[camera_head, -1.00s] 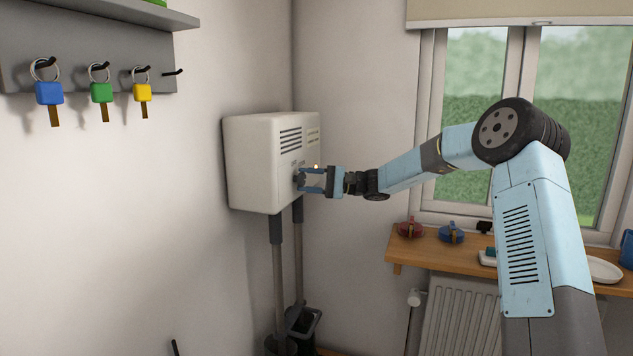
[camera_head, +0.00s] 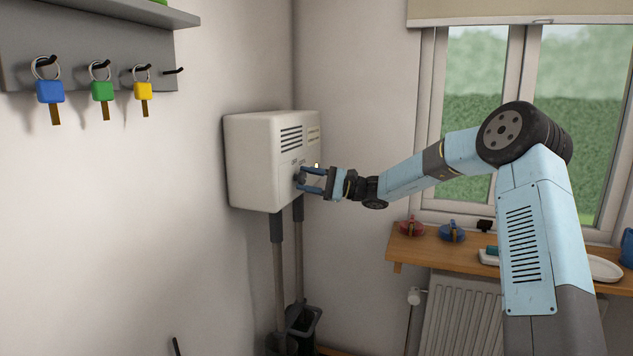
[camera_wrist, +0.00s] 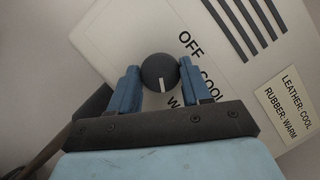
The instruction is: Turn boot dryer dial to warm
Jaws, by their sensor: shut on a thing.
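The boot dryer (camera_head: 262,160) is a white box on the wall, with two hoses hanging below it. Its dark round dial (camera_wrist: 160,70) sits between the two blue fingers of my gripper (camera_wrist: 160,84), which is shut on it. In the wrist view the dial's white line points down the picture, close to the partly hidden label (camera_wrist: 177,101) starting "WA". The OFF label (camera_wrist: 190,43) and COOL label (camera_wrist: 211,78) lie to the upper right and right of the dial. In the head view my gripper (camera_head: 311,179) reaches the dryer's front; the fingers mostly hide the dial.
A small pale lamp (camera_head: 317,165) shows just above my gripper. A notice (camera_wrist: 285,103) reads "LEATHER: COOL, RUBBER: WARM". Keys hang on a grey rack (camera_head: 90,60) at left. A wooden shelf (camera_head: 405,248) under the window holds small items. Space between rack and dryer is clear.

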